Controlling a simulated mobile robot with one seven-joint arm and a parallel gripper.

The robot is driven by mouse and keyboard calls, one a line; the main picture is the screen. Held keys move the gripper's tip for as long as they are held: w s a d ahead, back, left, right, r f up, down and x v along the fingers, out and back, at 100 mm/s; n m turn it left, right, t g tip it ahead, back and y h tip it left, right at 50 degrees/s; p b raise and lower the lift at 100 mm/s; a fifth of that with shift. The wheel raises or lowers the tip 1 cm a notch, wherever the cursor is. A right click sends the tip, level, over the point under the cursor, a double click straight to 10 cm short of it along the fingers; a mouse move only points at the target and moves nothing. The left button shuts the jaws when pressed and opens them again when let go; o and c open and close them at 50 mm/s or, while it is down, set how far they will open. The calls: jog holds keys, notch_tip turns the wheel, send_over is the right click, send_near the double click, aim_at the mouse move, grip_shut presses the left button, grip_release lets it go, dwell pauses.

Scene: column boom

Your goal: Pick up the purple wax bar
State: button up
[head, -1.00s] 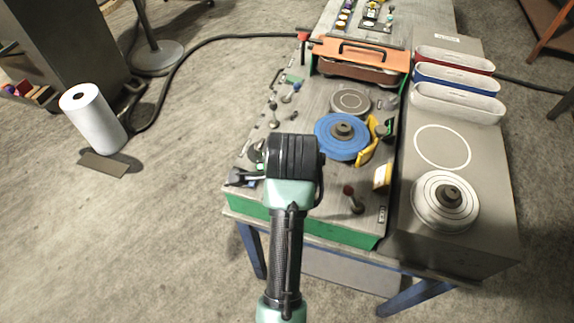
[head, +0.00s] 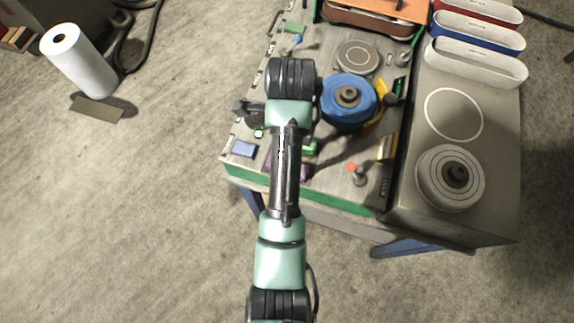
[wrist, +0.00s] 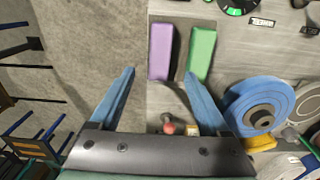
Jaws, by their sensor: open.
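The purple wax bar (wrist: 161,51) lies on the grey bench top in the wrist view, near the bench edge. A green bar (wrist: 201,54) lies just to its right, with a narrow gap between them. My gripper (wrist: 160,74) is open and empty. Its two blue fingers point towards the bars; the purple bar's near end shows between the fingertips, and the right fingertip overlaps the green bar's near end in the picture. I cannot tell the height between them. In the head view my arm covers most of the purple bar (head: 305,171).
A blue wheel (head: 348,101) stands to the right of my arm, with yellow parts beside it. A red-topped knob (head: 355,172) stands near the front edge. The floor left of the bench is mostly clear.

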jog(key=f, duration=0.3)
jog(key=shift+s, duration=0.2)
jog(key=f, duration=0.1)
jog(key=f+p, duration=0.2)
jog(key=f, duration=0.1)
jog(key=shift+w+a, duration=0.25)
jog(key=shift+a, duration=0.05)
jog(key=shift+f, duration=0.65)
grip_shut()
